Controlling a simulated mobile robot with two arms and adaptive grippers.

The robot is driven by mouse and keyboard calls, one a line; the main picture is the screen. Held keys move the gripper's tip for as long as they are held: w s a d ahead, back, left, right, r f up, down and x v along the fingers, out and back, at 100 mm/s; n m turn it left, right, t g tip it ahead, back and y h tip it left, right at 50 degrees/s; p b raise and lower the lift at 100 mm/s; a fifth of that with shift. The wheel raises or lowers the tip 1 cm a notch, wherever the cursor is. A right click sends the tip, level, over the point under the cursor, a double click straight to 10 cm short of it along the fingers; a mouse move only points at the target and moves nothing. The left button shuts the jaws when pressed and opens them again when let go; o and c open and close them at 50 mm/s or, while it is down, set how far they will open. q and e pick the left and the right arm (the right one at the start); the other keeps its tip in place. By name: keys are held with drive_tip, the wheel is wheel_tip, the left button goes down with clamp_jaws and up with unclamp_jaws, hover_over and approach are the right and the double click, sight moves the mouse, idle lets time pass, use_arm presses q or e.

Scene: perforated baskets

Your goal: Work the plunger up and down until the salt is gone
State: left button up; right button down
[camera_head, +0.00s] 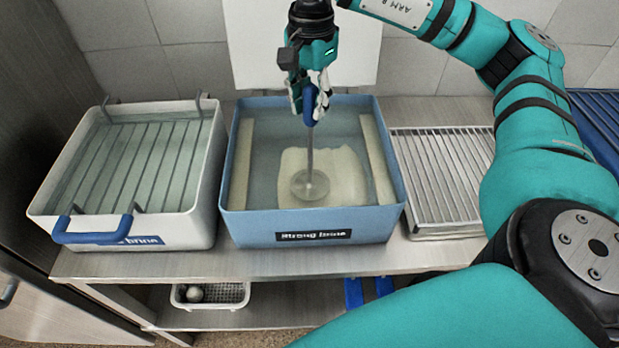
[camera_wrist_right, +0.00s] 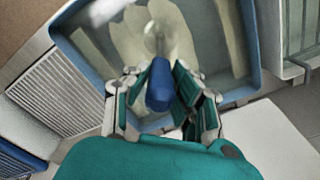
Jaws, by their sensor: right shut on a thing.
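My right gripper (camera_head: 312,100) is shut on the blue handle of the plunger (camera_head: 310,150). It holds the plunger upright over the blue tub (camera_head: 312,222) labelled "Strong brine". The plunger's round disc is low in the tub, over a pale cream patch of salt (camera_head: 345,172). I cannot tell whether the disc touches the salt. In the right wrist view the blue handle (camera_wrist_right: 160,85) sits between the fingers (camera_wrist_right: 160,92), with the pale salt (camera_wrist_right: 128,40) beyond it. My left gripper is in neither view.
A metal wire rack (camera_head: 440,175) lies at the right. A small white basket (camera_head: 210,296) with a ball sits on the shelf below. A strip of bench (camera_head: 200,262) in front is bare.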

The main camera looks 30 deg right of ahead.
sight(311, 85)
drive_tip(key=shift+f+b, duration=0.3)
drive_tip(key=shift+f, duration=0.35)
drive_tip(key=shift+r+p, duration=1.85)
drive_tip(key=shift+r, duration=0.9)
drive_tip(key=shift+f+b, duration=2.35)
drive_tip(key=shift+f, duration=0.4)
drive_tip(key=shift+r+p, duration=1.95)
drive_tip(key=shift+r, duration=0.85)
drive_tip(key=shift+f, duration=0.1)
wheel_tip(311, 85, down, 5)
drive_tip(key=b, duration=0.4)
drive_tip(key=shift+f+b, duration=0.2)
drive_tip(key=shift+b, duration=0.15)
drive_tip(key=shift+r+p, duration=1.35)
drive_tip(key=shift+r, duration=0.4)
drive_tip(key=shift+r+p, duration=0.95)
drive_tip(key=shift+r, duration=0.15)
